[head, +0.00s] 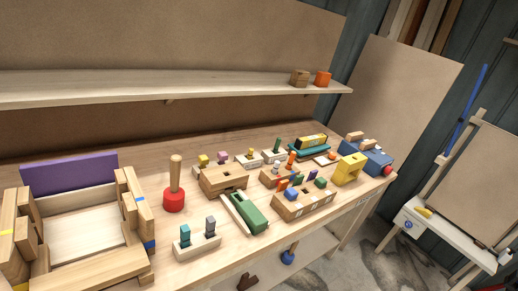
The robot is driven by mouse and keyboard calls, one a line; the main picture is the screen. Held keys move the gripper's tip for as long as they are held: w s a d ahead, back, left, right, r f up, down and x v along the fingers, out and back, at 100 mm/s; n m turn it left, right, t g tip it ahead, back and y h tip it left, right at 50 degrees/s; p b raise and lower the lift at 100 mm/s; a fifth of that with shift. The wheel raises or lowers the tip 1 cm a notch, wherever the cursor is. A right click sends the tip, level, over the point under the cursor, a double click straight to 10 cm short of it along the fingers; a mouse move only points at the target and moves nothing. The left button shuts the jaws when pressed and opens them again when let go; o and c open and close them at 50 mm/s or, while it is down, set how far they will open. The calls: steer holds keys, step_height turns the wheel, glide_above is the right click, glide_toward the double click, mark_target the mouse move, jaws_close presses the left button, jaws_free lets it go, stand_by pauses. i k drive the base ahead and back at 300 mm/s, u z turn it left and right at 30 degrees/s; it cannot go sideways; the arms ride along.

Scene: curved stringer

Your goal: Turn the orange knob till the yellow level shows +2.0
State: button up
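A yellow block with dark markings (311,141) lies on a teal base (309,153) toward the back right of the bench; it may be the yellow level, but no reading can be made out. A small upright orange peg (291,158) stands just in front of the teal base. A small orange piece (331,156) lies on a pale board to its right. I cannot tell whether either is the orange knob. My gripper is not in view.
The wooden bench holds a wooden frame with a purple panel (72,174), a red-based post (174,199), a green tool (249,213), peg blocks, a yellow bracket (350,169) and a blue item (371,159). A shelf (200,86) runs above. Floor shows at the right.

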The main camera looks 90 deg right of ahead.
mark_target(332, 156)
steer(key=z, duration=2.9)
steer(key=k, duration=0.8)
steer(key=i, duration=0.8)
steer(key=u, duration=0.1)
